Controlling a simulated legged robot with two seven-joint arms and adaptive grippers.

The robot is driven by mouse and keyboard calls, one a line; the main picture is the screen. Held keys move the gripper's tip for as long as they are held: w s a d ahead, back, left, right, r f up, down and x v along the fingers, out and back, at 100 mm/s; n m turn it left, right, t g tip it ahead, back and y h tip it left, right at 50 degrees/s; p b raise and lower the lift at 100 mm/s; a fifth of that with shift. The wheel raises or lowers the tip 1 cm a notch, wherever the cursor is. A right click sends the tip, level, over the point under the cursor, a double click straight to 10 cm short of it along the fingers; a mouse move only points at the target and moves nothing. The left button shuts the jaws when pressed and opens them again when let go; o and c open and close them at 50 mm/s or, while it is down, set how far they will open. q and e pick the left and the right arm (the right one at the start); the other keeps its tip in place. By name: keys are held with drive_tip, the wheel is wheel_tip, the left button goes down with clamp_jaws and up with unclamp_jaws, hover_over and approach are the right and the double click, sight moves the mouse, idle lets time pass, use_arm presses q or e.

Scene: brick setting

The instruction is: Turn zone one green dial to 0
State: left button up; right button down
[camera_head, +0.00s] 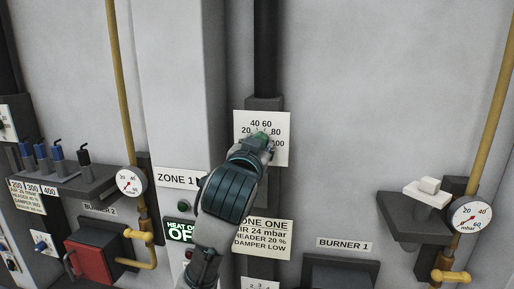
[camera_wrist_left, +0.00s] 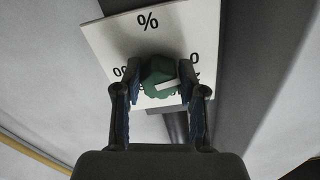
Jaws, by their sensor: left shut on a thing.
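The green dial (camera_head: 262,134) sits on a white scale plate (camera_head: 280,152) marked 40, 60, 80 and 100, mostly hidden behind my left gripper (camera_head: 257,143) in the head view. In the left wrist view, the dial (camera_wrist_left: 156,72) lies between the two fingers of my left gripper (camera_wrist_left: 159,92), which is shut on it. A white pointer mark on the dial points to the right in that view, a little below a partly hidden figure ending in 0. A % sign is at the plate's top there. My right gripper is not in view.
A ZONE ONE card (camera_head: 263,239) is below the plate, with a lit green HEAT display (camera_head: 180,230) left of it. A pressure gauge (camera_head: 130,181) and a red box (camera_head: 89,262) are at left. A white-handled lever (camera_head: 429,192) and another gauge (camera_head: 471,216) are at right.

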use_arm(q)
drive_tip(key=shift+r, duration=0.1)
drive_tip(key=o, duration=0.9)
drive_tip(key=shift+o, duration=1.2)
drive_tip(key=shift+w, duration=0.15)
drive_tip(key=shift+w+d, duration=0.1)
drive_tip(key=shift+d, duration=0.05)
drive_tip(key=s+a, duration=0.2)
drive_tip(key=s, duration=0.9)
drive_tip(key=shift+s, duration=0.3)
drive_tip(key=shift+f, duration=0.2)
